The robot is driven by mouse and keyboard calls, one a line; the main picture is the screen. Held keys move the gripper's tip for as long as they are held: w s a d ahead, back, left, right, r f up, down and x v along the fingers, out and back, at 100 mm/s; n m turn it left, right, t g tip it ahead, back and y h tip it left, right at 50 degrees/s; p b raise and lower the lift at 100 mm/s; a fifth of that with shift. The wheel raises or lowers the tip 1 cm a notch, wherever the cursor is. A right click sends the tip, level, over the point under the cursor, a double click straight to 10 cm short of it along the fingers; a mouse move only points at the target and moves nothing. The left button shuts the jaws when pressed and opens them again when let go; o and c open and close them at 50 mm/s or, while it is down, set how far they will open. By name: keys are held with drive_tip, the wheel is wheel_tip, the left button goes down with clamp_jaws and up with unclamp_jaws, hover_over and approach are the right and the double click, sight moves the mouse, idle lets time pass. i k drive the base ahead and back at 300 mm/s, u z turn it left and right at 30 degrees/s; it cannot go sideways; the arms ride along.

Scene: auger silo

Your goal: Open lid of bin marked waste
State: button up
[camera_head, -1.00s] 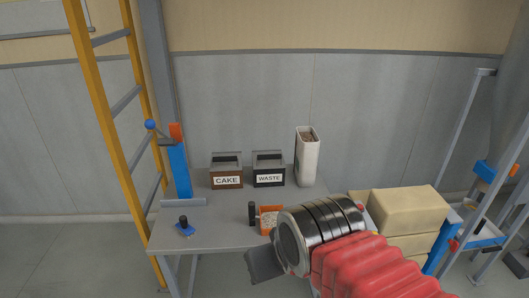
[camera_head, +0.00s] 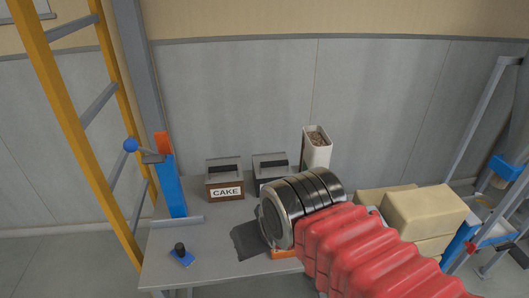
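The waste bin (camera_head: 270,166) stands at the back of the grey table, right of the bin marked CAKE (camera_head: 225,192). Its dark, grey-edged top shows, but its front and label are mostly hidden behind my black wrist. I cannot make out clearly how its lid sits. My gripper (camera_head: 249,241) shows only as a dark grey part at the left end of the wrist. It is over the table, in front of and below the bins in the picture. Its fingertips are not clear, and I see nothing held in it.
A tall white container (camera_head: 316,150) with brown contents stands right of the waste bin. An orange tray (camera_head: 284,254) is mostly hidden under my wrist. A blue post (camera_head: 171,178) and small blue knob piece (camera_head: 181,254) are left. Tan sacks (camera_head: 424,211) lie right.

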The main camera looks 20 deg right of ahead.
sight(276, 164)
drive_tip(key=z, duration=0.05)
drive_tip(key=i, duration=0.9)
